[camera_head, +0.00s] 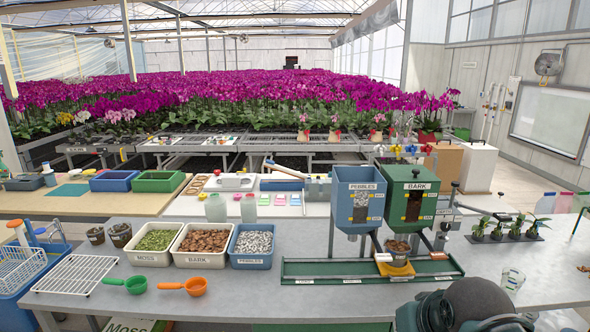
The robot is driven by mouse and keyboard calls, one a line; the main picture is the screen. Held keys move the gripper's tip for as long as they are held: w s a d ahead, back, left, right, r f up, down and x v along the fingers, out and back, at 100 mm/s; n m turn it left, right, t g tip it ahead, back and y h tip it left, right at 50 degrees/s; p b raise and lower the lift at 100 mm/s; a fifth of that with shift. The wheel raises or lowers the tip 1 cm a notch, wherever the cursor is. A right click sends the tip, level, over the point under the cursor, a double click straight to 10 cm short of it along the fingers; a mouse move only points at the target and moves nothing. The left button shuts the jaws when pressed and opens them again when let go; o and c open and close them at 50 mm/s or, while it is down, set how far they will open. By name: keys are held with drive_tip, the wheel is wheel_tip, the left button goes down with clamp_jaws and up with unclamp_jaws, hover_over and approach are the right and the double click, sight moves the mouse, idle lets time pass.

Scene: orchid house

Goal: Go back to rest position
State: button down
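My gripper is not visible in the head view. Dark rounded parts at the lower right edge look like links of my own arm, low in front of the bench. They hide part of the bench's front edge. I cannot tell where the gripper's fingers are or whether they hold anything.
The grey bench (330,295) carries bins of moss (154,259), bark (203,261) and pebbles (252,262). Two hoppers, blue (345,174) and green (403,176), stand over a green tray (320,281). A bark-filled cup (398,247) sits beneath the hoppers. Seedlings (508,238) stand right.

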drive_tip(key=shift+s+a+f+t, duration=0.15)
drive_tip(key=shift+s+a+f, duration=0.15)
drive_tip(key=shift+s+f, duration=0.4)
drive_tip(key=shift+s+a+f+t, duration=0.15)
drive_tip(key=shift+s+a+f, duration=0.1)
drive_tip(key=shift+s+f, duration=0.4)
